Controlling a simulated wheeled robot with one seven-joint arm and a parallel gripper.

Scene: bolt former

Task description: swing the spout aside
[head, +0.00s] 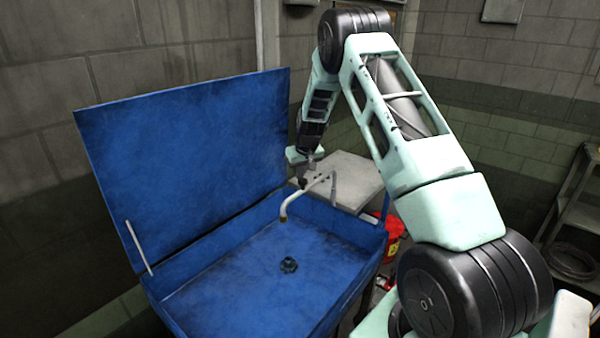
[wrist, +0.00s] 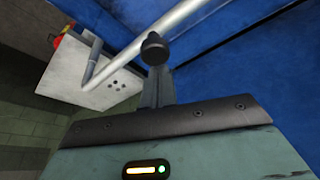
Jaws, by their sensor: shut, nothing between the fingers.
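The spout (head: 300,200) is a pale bent pipe over the blue basin, its brownish tip (head: 283,218) hanging down above the basin's back part. Its other end joins an upright piece (head: 333,188) at the basin's back right edge. My gripper (head: 303,183) is shut and empty, at the spout's far side near its middle. In the wrist view, the closed dark fingertips (wrist: 154,48) overlap the spout's long pipe (wrist: 135,60). I cannot tell whether they touch it. The fingers hide a small part of the pipe.
The blue basin (head: 225,290) has its lid (head: 190,160) raised, with a thin stay (head: 138,248) at left. A dark drain fitting (head: 289,265) sits on its floor. A pale grey box (head: 352,178) stands behind. A red container (head: 393,238) is at right, below the rim.

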